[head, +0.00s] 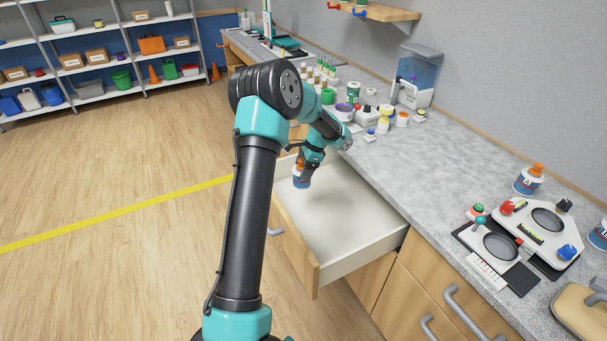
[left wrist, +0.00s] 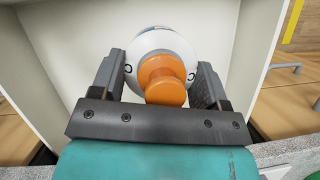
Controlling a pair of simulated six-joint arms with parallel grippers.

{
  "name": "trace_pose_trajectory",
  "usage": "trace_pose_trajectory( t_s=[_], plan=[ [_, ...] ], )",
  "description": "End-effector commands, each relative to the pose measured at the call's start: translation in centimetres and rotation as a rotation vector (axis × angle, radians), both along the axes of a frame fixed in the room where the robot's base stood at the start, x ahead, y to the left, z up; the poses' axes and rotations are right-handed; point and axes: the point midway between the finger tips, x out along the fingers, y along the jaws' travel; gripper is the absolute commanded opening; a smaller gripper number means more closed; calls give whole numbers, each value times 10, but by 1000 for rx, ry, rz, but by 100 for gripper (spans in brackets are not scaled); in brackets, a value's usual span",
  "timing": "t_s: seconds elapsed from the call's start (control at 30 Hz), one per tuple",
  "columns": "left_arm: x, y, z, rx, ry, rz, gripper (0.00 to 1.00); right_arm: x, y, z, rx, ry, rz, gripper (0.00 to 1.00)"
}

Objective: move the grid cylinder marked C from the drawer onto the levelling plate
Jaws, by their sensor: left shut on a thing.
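The grid cylinder marked C (left wrist: 141,45), white-topped with an orange knob, is between the fingers of my left gripper (left wrist: 160,82) in the left wrist view. The letter C shows on its rim. In the head view the cylinder (head: 301,181) shows a blue side and is inside the open drawer (head: 340,215), near its far left corner. My left gripper (head: 305,170) is shut on it from above. Whether its base touches the drawer floor is hidden. Two devices with round dark recesses stand on the counter at right, one nearer (head: 500,246) and one farther (head: 547,219); I cannot tell which is the levelling plate.
A cylinder marked A (head: 528,181) stands behind the devices, and another (head: 599,236) is at the right edge. Bottles and small coloured items (head: 368,118) crowd the counter's far part. The middle of the counter (head: 435,175) is clear. The drawer walls surround the gripper.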

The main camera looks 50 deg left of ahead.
Motion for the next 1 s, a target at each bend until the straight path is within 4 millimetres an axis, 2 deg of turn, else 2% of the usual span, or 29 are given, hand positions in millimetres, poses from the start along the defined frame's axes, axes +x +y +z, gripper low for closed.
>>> trace_pose_trajectory(
  t_s=[0.03, 0.2, 0.4, 0.6, 0.8, 1.0],
  plan=[
    [-3, -7, 17, 2, -5, -23, 36, 0, 0, 0, 0, 0, 0, 43],
    [-18, -28, 63, 0, -5, -106, 36, 0, 0, 0, 0, 0, 0, 43],
    [-41, -53, 111, 1, -5, -202, 36, 0, 0, 0, 0, 0, 0, 43],
    [-69, -75, 150, 1, -2, -292, 36, 0, 0, 0, 0, 0, 0, 43],
    [-86, -87, 170, 2, 1, -343, 36, 0, 0, 0, 0, 0, 0, 43],
    [-89, -89, 173, 2, 2, -353, 36, 0, 0, 0, 0, 0, 0, 43]
  ],
)
